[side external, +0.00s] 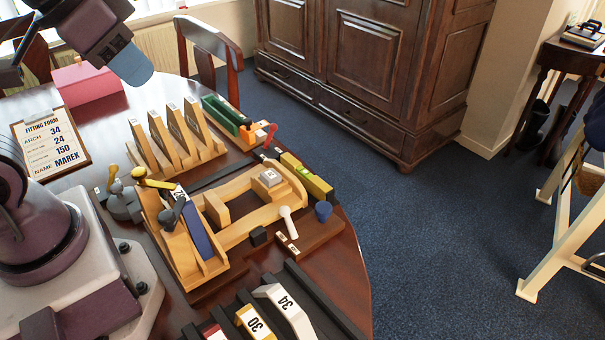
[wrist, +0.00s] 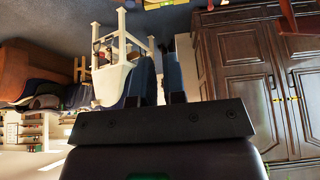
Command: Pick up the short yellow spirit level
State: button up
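A short yellow bar with dark parts, which looks like the spirit level (side external: 307,178), lies at the right edge of the table, beyond the wooden saddle frame, in the side external view. My gripper (side external: 135,68) is high at the upper left of that view, well away from the bar and above the table. In the wrist view, two blue fingers (wrist: 160,75) show with a narrow gap between them and nothing held.
A wooden rack (side external: 178,145), a green tray (side external: 222,113), a wooden frame (side external: 250,205) and an orange block with a red-handled tool (side external: 258,133) crowd the table. Numbered pieces (side external: 275,310) stand at the front. A pink box (side external: 88,83) and a fitting form (side external: 50,143) lie left.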

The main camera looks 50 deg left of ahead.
jog(key=o, duration=0.7)
jog(key=n+g, duration=0.6)
jog(key=n, duration=1.2)
send_over(311, 177)
notch_tip(311, 177, down, 22)
jog(key=r, duration=0.1)
notch_tip(311, 177, down, 13)
jog(key=shift+r, duration=0.15)
